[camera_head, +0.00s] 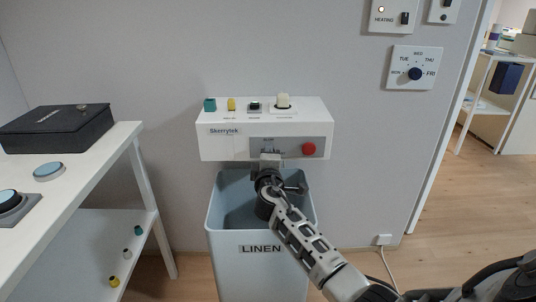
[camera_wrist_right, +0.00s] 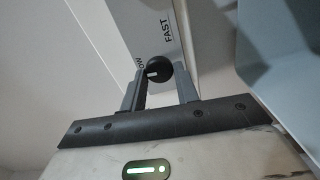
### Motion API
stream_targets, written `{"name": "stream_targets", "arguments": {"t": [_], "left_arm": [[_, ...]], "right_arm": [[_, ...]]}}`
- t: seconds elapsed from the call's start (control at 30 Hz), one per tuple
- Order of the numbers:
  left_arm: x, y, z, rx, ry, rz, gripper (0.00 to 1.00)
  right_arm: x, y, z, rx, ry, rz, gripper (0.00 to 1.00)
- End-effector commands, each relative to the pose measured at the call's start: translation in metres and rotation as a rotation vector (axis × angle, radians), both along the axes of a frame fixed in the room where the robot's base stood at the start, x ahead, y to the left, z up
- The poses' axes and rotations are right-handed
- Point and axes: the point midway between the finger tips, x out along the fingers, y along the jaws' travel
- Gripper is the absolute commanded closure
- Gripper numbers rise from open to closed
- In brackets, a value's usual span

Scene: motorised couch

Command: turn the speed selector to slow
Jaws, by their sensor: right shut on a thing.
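The speed selector is a small round black knob (camera_wrist_right: 157,70) with a white mark, on a grey panel that reads FAST and, partly hidden, a word ending in OW. My right gripper (camera_wrist_right: 160,86) has one finger on each side of the knob and is shut on it. The white mark sits on the left part of the knob, towards the OW word. In the head view my right gripper (camera_head: 269,163) is at the front of the white Skerrytek unit (camera_head: 220,146) and hides most of the knob. My left gripper is not in view.
A red button (camera_head: 309,149) is just right of the gripper. Several small items, including a yellow one (camera_head: 231,104), stand on the unit. A LINEN bin (camera_head: 262,270) is under my wrist. A white table (camera_head: 75,175) is at left, and a wall dial (camera_head: 415,73) at right.

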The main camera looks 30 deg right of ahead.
Motion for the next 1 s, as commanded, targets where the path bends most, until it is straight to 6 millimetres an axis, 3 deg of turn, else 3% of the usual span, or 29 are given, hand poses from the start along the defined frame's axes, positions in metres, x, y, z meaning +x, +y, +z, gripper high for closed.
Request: {"name": "stream_targets", "arguments": {"t": [0.77, 0.8, 0.83, 1.0], "left_arm": [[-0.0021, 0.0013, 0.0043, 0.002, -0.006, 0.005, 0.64], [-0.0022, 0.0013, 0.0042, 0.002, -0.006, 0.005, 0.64], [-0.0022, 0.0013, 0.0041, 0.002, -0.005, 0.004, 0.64], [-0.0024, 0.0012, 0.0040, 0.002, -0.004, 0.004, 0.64]], "right_arm": [[-0.0001, -0.0002, -0.0007, -0.083, 0.051, 0.000, 0.92], [-0.0001, -0.0002, -0.0007, -0.083, 0.051, 0.000, 0.58], [-0.0001, -0.0001, -0.0007, -0.083, 0.051, 0.000, 0.50], [-0.0001, -0.0001, -0.0006, -0.082, 0.050, 0.000, 0.49]]}}
